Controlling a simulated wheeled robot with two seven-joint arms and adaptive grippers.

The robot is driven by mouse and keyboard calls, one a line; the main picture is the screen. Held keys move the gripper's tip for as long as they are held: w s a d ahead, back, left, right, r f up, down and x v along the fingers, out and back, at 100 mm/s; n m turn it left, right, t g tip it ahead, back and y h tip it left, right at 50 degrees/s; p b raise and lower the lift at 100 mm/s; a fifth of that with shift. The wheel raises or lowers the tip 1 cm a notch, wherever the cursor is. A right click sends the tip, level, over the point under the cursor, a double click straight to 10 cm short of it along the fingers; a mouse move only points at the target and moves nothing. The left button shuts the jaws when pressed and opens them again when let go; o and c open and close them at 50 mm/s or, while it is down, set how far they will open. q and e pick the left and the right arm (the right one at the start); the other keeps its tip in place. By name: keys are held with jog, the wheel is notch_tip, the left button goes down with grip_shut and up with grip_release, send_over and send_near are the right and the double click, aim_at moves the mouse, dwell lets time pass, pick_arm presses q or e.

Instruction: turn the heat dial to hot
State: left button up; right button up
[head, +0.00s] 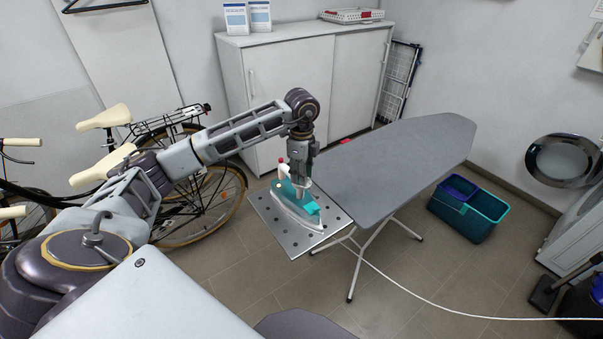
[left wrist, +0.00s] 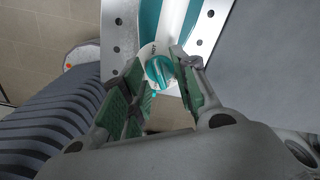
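A teal and white iron (head: 300,205) rests on the perforated metal plate (head: 268,215) at the near end of the ironing board. In the left wrist view a round teal dial (left wrist: 158,70) sits on the white part of the iron (left wrist: 178,22). My left gripper (head: 298,182) is directly above the iron in the head view and hides part of it. In the left wrist view my left gripper (left wrist: 160,88) has its two green-padded fingers apart, one on each side of the dial. I cannot tell whether they touch it. My right gripper is not in view.
The grey ironing board (head: 400,165) extends back to the right. A white cord (head: 420,297) runs across to the right. Teal and blue bins (head: 468,210) stand on the floor at right. A white cabinet (head: 290,85) is behind, and bicycles (head: 205,190) stand at left behind my arm.

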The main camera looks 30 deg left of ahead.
pick_arm(q)
notch_tip(320, 180, up, 12)
dwell(0.8)
dwell(0.5)
